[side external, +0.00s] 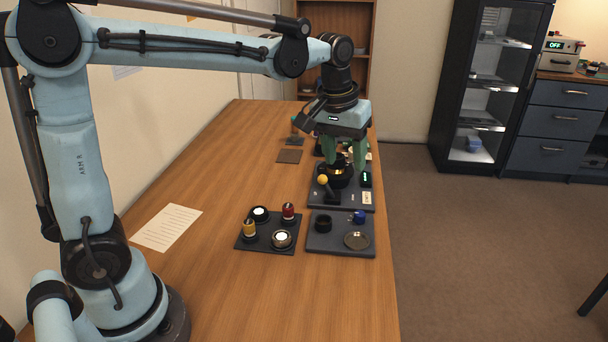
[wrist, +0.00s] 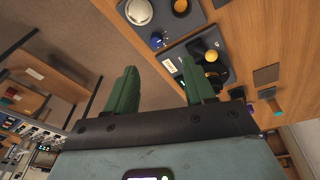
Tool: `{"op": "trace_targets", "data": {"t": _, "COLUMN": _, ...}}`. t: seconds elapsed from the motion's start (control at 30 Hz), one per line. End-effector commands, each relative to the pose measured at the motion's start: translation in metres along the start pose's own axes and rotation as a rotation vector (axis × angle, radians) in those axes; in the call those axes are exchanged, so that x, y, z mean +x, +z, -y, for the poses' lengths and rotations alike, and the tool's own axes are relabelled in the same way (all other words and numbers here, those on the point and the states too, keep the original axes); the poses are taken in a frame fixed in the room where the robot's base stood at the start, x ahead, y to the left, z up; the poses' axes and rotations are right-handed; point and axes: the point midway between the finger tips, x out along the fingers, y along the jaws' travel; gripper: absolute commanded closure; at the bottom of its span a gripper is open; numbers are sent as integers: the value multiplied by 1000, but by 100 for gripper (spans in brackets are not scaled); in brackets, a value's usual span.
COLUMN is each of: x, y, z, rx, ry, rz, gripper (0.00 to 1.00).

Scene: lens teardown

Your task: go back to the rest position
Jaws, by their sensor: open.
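My gripper (side external: 343,158) has two green fingers pointing down over the far dark tray (side external: 348,203). Its fingers are apart with nothing seen between them. In the wrist view my gripper (wrist: 160,70) also shows spread and empty, with floor and a tray edge beyond. A dark round part with a gold band (side external: 338,178) sits on that tray below the fingers; whether a finger touches it I cannot tell. A yellow ball (side external: 322,180) stands beside it, and a small green display (side external: 366,180) is at the tray's right.
The near left tray (side external: 243,245) holds a red part (side external: 288,211), a yellow part (side external: 249,230) and two round parts. The near right tray (side external: 318,244) holds a black ring (side external: 323,223), a blue part (side external: 359,217) and a disc (side external: 356,240). Paper (side external: 167,227) lies left.

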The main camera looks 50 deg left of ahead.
Motion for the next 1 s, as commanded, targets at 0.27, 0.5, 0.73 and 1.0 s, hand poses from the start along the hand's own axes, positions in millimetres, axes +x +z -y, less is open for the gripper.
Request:
{"op": "trace_targets", "data": {"t": 0.27, "x": -14, "y": 53, "z": 24, "rx": 146, "ry": 49, "rz": -162, "gripper": 46}}
{"op": "trace_targets", "data": {"t": 0.5, "x": -6, "y": 97, "z": 44, "rx": 269, "ry": 70, "rz": -305, "gripper": 46}}
{"op": "trace_targets", "data": {"t": 0.73, "x": 8, "y": 121, "z": 55, "rx": 345, "ry": 73, "rz": -397, "gripper": 46}}
{"op": "trace_targets", "data": {"t": 1.0, "x": 11, "y": 126, "z": 57, "rx": 363, "ry": 73, "rz": -418, "gripper": 46}}
